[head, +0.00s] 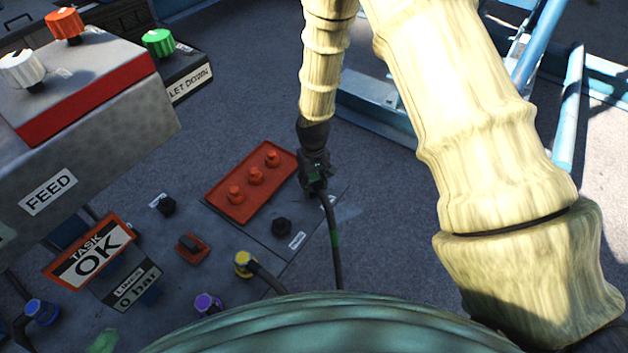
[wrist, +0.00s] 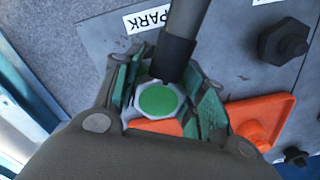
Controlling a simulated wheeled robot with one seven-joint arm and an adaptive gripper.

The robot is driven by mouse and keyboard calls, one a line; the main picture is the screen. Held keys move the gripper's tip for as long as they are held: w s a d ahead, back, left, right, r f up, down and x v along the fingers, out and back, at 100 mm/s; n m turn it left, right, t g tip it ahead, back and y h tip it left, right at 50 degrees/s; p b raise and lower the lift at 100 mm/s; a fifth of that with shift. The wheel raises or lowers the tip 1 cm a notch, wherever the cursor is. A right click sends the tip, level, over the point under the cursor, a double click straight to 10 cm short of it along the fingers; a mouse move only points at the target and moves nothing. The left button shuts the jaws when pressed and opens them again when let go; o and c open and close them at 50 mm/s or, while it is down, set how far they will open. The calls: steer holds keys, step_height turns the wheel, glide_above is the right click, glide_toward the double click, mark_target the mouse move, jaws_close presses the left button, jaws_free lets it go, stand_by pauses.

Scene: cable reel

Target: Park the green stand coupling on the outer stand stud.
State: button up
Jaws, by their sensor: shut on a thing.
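My gripper (head: 315,175) points down at the right edge of the grey stand plate (head: 262,230). Its jaws (wrist: 163,98) are shut on the green coupling (wrist: 157,101), a grey hexagonal body with a green round face. A dark hose leaves the coupling and hangs toward the bottom of the head view, with a green band (head: 334,238). The coupling sits beside a PARK label (wrist: 148,17). Whatever is under the coupling is hidden, so I cannot tell if it is on a stud. A bare black hexagonal stud (wrist: 284,42) stands apart from it; it also shows in the head view (head: 281,226).
A red tray (head: 222,208) with three red knobs lies left of my gripper. A yellow coupling (head: 244,263) with a hose and a purple one (head: 207,303) are lower left. A control box (head: 110,150) stands at left. Blue frame tubes (head: 570,110) are at right.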

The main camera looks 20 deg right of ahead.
steer(key=shift+f, duration=0.4)
steer(key=o, duration=1.2)
step_height(320, 180, up, 12)
